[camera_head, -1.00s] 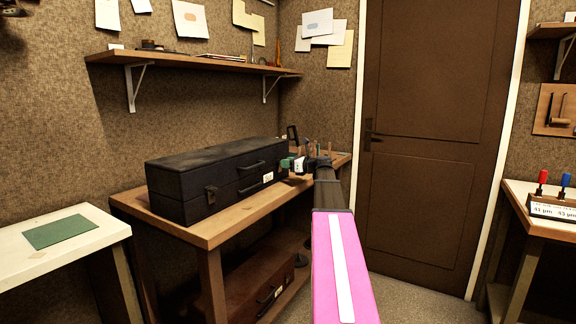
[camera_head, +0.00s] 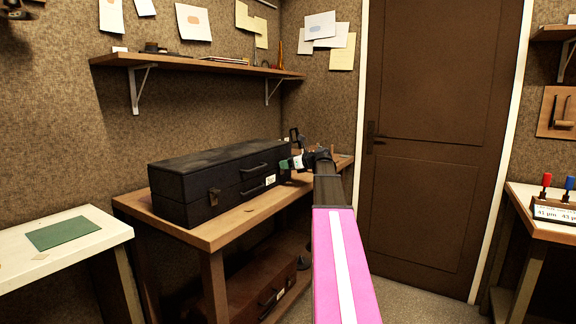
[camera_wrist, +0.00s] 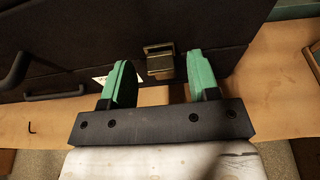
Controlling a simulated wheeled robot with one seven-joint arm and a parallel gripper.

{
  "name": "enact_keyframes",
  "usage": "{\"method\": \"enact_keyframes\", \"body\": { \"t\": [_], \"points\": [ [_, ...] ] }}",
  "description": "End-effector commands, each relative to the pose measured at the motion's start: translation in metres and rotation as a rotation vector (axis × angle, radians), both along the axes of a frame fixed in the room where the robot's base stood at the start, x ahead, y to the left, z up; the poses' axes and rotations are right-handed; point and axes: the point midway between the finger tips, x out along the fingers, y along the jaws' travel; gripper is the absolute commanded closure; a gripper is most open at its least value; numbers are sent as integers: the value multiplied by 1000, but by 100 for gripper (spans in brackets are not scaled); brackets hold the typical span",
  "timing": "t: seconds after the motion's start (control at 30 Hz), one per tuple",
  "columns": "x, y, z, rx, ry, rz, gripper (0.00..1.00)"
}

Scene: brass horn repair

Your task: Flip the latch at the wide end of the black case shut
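The long black case (camera_head: 190,182) lies on the wooden bench, with handles on its front. In the wrist view, a brassy latch (camera_wrist: 160,62) sits on the dark case face (camera_wrist: 90,35), at the end by my gripper. My gripper (camera_wrist: 160,80) is open, with one green finger on each side of that latch and nothing held. In the head view, my gripper (camera_head: 292,163) is at the case's right end. I cannot tell whether the latch by my gripper is open or shut, or whether the fingers touch the case.
The wooden bench (camera_head: 225,231) has a narrow bare strip before the case. A second case (camera_head: 260,290) lies on its lower shelf. A wall shelf (camera_head: 200,66) hangs above. A white table (camera_head: 90,236) with a green mat (camera_head: 62,233) stands left; a brown door (camera_head: 440,130) is behind.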

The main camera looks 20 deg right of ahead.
Motion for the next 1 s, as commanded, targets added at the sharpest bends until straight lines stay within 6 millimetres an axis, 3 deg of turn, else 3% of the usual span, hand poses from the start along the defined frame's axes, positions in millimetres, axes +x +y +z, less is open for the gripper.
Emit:
{"method": "enact_keyframes", "body": {
  "t": [0.27,0.7,1.0],
  "points": [
    [-13,-9,4,0,0,-2,45],
    [-71,-54,23,0,0,-1,45],
    [-83,-64,27,0,0,0,45]
  ]
}}
